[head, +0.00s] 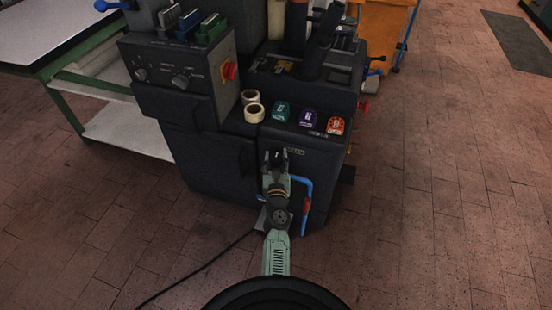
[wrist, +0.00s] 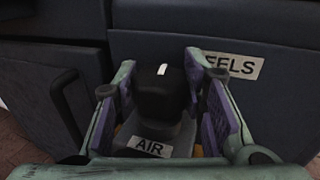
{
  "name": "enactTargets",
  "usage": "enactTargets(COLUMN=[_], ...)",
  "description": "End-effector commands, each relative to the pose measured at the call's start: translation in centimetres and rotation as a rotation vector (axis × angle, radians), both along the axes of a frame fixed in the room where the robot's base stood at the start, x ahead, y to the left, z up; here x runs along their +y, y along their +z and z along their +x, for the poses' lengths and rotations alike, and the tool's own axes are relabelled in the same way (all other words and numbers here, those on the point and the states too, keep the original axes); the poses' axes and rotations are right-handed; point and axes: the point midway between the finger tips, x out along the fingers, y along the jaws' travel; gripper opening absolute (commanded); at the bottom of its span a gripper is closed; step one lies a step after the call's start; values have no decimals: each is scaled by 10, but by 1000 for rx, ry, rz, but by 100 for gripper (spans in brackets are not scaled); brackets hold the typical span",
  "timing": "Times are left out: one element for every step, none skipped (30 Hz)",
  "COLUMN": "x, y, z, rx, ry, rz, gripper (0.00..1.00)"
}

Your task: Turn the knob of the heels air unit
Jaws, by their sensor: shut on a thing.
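The knob (wrist: 163,92) of the heels air unit is black with a white mark on its top, and the mark points nearly straight up in the wrist view. It stands on a grey base with an AIR label (wrist: 150,147). My gripper (wrist: 164,88) has its two purple-padded fingers on either side of the knob, shut on it. In the head view my gripper (head: 274,158) is at the front of the dark machine, below its top panel. The knob is small and mostly hidden by my gripper there.
The machine (head: 212,160) fills the area ahead. A HEELS label (wrist: 233,66) is behind the knob. A blue hose (head: 308,190) runs close on the right of my arm. A black cable lies on the floor at left. A green-legged table (head: 60,45) stands left; the right floor is open.

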Motion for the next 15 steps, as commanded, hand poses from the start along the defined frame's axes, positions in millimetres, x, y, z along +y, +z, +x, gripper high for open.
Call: enactTargets(x=[0,0,0,0,0,0,0,0,1,2,2,2,3,2,2], y=[0,0,0,0,0,-1,-1,-2,-2,-2,-3,-3,-3,-3,-4], z=[0,0,0,0,0,0,0,0,0,0,0,0,1,1,1], rx=[0,0,-1,-1,-1,-1,-1,-1,-1,-2,-2,-3,-3,-3,-3], ry=[0,0,-2,-4,-7,-14,-22,-30,-42,-52,-67,-88,-105,-125,-153], rz=[0,0,0,0,0,0,0,0,-1,-1,0,0,0,0,0], gripper=[10,10,10,10,10,10,10,10,10,10,10,10,10,10,10])
